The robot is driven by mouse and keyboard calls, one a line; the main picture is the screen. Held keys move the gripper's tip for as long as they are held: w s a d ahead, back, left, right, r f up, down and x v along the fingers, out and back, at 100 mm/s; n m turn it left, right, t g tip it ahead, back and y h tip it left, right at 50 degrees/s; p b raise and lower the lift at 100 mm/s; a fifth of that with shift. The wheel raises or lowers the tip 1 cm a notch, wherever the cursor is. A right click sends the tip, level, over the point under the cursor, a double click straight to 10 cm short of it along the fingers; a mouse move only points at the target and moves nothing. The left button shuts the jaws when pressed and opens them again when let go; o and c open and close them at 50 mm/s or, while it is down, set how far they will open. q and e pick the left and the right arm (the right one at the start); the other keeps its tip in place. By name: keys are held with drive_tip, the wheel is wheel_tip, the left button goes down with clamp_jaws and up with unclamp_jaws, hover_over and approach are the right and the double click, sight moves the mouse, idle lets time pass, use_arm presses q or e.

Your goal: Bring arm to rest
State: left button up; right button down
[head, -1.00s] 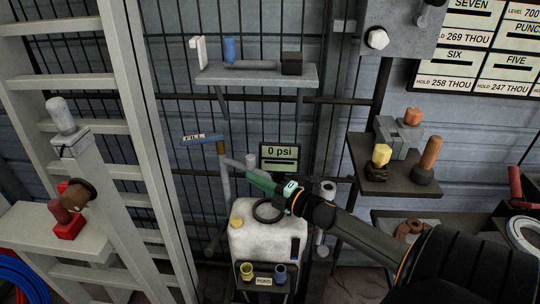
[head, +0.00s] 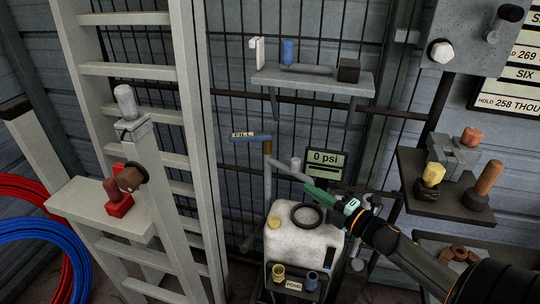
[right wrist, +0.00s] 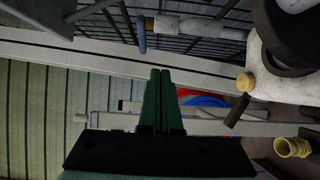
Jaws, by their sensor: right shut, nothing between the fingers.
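My right arm comes in from the lower right in the head view, and its green-fingered gripper (head: 318,196) is above the white tank (head: 290,236), near the black ring on its top. In the right wrist view the two green fingers (right wrist: 160,90) lie together with nothing between them. The white tank shows at the right edge there. Whether the fingers touch anything cannot be told from the head view, but the wrist view shows them apart from the tank. My left gripper is not in view.
The blue FILL lever (head: 251,137) and 0 psi display (head: 326,164) are close behind my gripper. A grey shelf (head: 320,79) hangs above. A ladder (head: 200,150) stands left. A dark shelf with knobs (head: 445,200) is right. Red and blue hoses (head: 50,250) hang far left.

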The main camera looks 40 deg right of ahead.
drive_tip(key=s+a+f+m+g+p, duration=0.2)
drive_tip(key=s+a+f+m+g, duration=0.1)
drive_tip(key=a, duration=0.5)
drive_tip(key=s+a+f+m+g+p, duration=0.3)
drive_tip(key=s+a+f+m, duration=0.3)
drive_tip(key=s+a+m, duration=0.2)
drive_tip(key=s+a+f+m+g+p, duration=0.2)
drive_tip(key=s+a+f+m, duration=0.3)
drive_tip(key=a, duration=0.4)
drive_tip(key=shift+s+a+m+g+p, duration=0.2)
drive_tip(key=shift+s+m+g+p, duration=0.25)
drive_tip(key=shift+m, duration=0.45)
